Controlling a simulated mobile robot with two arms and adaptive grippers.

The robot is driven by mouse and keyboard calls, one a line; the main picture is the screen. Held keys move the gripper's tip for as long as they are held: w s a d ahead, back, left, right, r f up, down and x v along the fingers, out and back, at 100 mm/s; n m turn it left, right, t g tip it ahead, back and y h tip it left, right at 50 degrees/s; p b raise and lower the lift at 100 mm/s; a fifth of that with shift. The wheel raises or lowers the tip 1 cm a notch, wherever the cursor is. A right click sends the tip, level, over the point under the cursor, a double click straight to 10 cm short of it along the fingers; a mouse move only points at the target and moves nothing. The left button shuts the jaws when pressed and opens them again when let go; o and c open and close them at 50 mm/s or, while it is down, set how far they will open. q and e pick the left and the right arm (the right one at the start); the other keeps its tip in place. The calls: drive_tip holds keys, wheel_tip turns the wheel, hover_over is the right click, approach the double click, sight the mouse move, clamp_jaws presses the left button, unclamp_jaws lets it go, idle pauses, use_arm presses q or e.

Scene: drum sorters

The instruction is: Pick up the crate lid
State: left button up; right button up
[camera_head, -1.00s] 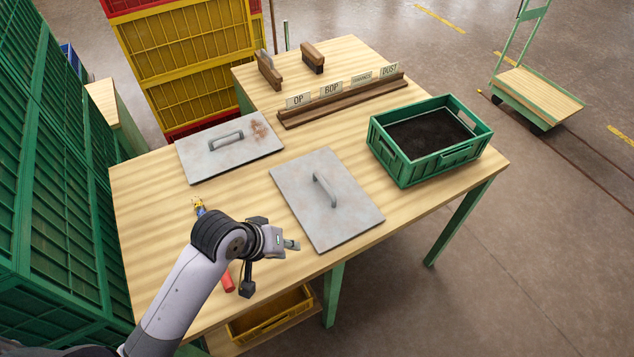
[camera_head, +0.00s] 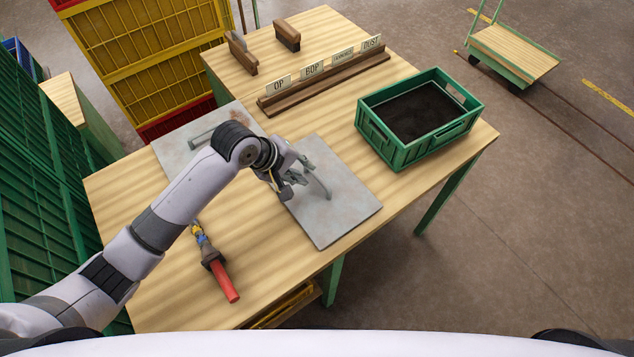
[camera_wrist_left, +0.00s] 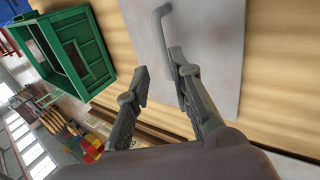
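A flat grey metal lid (camera_head: 345,218) with a raised bar handle (camera_head: 318,184) lies on the wooden table. It also shows in the left wrist view (camera_wrist_left: 215,40), with its handle (camera_wrist_left: 163,35). My left gripper (camera_head: 299,178) is just over this lid, close to the handle. In the left wrist view its two fingers (camera_wrist_left: 158,68) are spread, with the handle close to the right-hand finger; I cannot tell whether they touch. A second grey lid (camera_head: 172,150) with a handle lies to the left, partly covered by my arm. My right gripper is out of view.
A green crate (camera_head: 365,118) with dark contents stands at the table's right. A wooden rack with label cards (camera_head: 325,83) and two wooden blocks (camera_head: 287,36) are behind. A red-handled tool (camera_head: 224,278) lies in front. Stacked crates (camera_head: 160,45) stand behind left.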

sight(316, 176)
use_arm(q)
drive_tip(key=x, duration=0.2)
drive_tip(key=shift+w+d+f, duration=0.15)
drive_tip(key=shift+f, duration=0.15)
drive_tip(key=shift+w+d+f, duration=0.15)
drive_tip(key=shift+d+f, duration=0.1)
drive_tip(key=shift+f, duration=0.15)
drive_tip(key=p+x, duration=0.1)
drive_tip(key=x, duration=0.3)
drive_tip(key=shift+w+a+f, duration=0.1)
drive_tip(key=shift+a+f, duration=0.05)
drive_tip(key=shift+f, duration=0.1)
drive_tip(key=shift+w+f, duration=0.1)
drive_tip(key=shift+f, duration=0.25)
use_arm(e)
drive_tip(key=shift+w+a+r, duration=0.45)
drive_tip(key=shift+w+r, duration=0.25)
use_arm(q)
drive_tip(key=shift+c, duration=0.3)
clamp_jaws()
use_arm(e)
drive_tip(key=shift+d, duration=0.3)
